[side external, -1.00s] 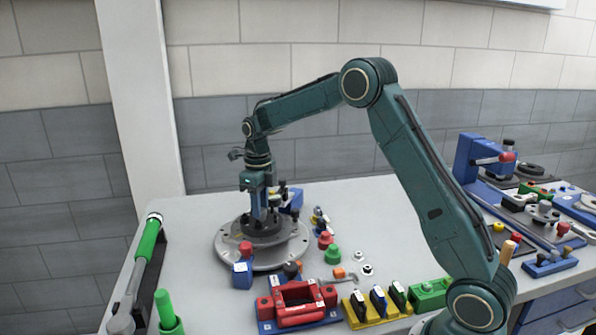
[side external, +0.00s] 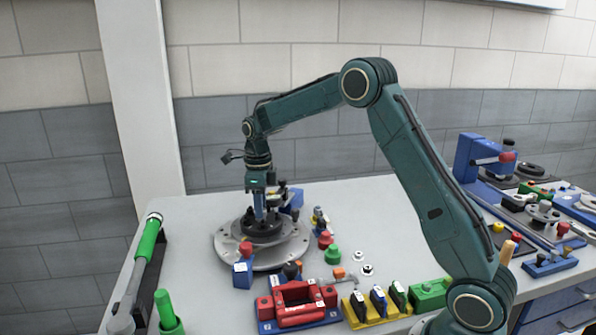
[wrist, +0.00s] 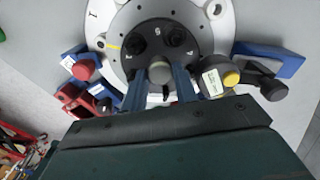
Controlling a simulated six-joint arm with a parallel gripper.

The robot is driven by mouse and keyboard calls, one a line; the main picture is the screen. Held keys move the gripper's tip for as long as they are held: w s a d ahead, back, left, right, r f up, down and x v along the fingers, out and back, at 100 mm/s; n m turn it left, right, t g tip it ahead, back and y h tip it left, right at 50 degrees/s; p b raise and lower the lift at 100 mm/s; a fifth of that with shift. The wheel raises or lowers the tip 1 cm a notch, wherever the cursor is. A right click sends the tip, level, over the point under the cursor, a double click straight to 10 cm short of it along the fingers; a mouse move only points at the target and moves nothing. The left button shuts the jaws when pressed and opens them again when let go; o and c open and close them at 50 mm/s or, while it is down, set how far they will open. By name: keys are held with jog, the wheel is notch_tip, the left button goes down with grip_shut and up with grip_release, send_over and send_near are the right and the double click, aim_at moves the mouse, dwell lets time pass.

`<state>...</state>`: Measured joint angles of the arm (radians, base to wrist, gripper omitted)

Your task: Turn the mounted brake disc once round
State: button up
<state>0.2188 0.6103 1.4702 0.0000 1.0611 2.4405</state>
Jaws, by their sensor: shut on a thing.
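The mounted brake disc is the dark disc (side external: 246,238) on a round silver plate (side external: 290,250) at the left of the bench. My gripper (side external: 260,217) points straight down over the disc. In the wrist view its two blue fingers (wrist: 160,80) stand either side of a grey round-topped peg (wrist: 159,71) on the disc and are shut on it. The fingers hide part of the disc.
Clamps with red (side external: 245,248) and black knobs stand around the plate's rim. A yellow-knobbed one (wrist: 231,78) is close right of my fingers in the wrist view. A red-handled block (side external: 298,304) and a yellow rack (side external: 372,310) lie in front.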

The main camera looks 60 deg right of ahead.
jog(key=shift+n, duration=1.7)
jog(key=shift+n, duration=1.7)
jog(key=shift+n, duration=1.7)
